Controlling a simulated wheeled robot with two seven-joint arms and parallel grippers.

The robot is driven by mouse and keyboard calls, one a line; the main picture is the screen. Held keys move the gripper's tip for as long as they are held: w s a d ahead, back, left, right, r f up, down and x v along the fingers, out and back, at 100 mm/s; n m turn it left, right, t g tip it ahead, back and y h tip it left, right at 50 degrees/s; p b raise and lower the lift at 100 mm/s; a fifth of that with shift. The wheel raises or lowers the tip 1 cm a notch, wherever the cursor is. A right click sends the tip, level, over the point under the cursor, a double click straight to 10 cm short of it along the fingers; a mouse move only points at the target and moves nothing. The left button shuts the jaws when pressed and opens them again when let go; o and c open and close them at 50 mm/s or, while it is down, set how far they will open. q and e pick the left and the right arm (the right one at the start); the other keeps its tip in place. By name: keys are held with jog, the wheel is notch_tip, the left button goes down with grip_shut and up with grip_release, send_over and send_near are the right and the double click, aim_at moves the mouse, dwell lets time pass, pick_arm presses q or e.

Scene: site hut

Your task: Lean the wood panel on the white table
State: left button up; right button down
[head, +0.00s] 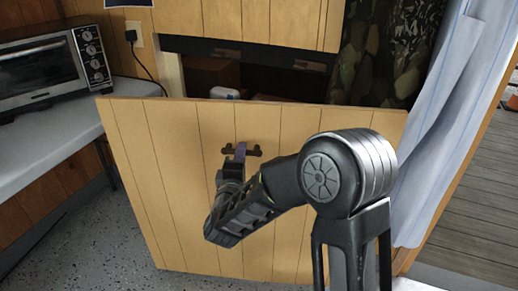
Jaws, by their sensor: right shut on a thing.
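The wood panel (160,150) is a large light-brown board with dark vertical grooves and a small dark handle (254,153). It stands nearly upright and slightly tilted in the middle of the head view. My right gripper (238,154) is shut on the panel at its handle; my arm hides part of the panel's right half. The white table (40,158) is at the left. The panel's upper left corner overlaps the table's right end in the picture; I cannot tell whether they touch. My left gripper is not in view.
A toaster oven (50,68) stands on the table, its cord running to a wall outlet (134,34). Behind the panel is a dark opening (270,75) in the wood wall. A pale blue curtain (440,130) hangs at the right beside a doorway. Speckled floor (90,240) is clear at lower left.

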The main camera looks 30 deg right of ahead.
jog(key=a+n+t+y, duration=0.3)
jog(key=a+n+y, duration=0.1)
jog(key=a, duration=0.8)
jog(key=shift+s+a+f+y, duration=0.2)
jog(key=shift+s+a+y, duration=0.15)
jog(key=shift+y, duration=0.55)
